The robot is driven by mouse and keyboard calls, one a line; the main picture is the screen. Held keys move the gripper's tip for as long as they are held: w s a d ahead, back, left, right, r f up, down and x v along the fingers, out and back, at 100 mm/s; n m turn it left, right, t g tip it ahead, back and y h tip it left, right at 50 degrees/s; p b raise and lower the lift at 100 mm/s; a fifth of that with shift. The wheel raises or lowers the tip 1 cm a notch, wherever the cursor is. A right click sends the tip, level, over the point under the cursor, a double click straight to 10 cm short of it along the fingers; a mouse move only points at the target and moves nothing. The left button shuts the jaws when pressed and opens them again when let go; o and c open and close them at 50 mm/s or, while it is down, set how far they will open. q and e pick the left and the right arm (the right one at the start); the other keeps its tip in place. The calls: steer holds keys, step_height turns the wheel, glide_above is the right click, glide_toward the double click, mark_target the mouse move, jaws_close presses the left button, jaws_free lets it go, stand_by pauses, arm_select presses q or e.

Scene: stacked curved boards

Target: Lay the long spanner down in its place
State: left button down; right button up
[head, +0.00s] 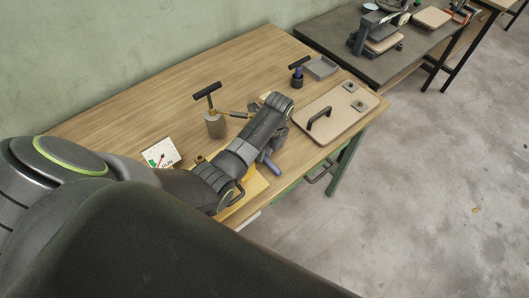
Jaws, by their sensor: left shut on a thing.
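My left arm reaches in from the left over the wooden table, and its wrist covers much of the work spot. My left gripper (254,108) is small and partly hidden by the wrist; it is shut on a slim brass-coloured bar (236,114), which appears to be the long spanner. The bar points left toward a grey cylinder with a black T-handle (215,126). I cannot tell whether the bar touches the cylinder or the table. A yellow board (254,186) lies partly under my arm, with a blue-handled thing (268,165) near it. My right gripper is not in view.
A pale board with a black handle (345,120) lies at the table's right end. Behind it stand a blue T-handled tool (297,78) and a grey tray (321,68). A white dial card (160,152) stands at the left. The table's far left (150,100) is clear.

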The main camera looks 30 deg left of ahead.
arm_select(q)
steer(key=shift+s+f, duration=0.2)
steer(key=shift+f, duration=0.15)
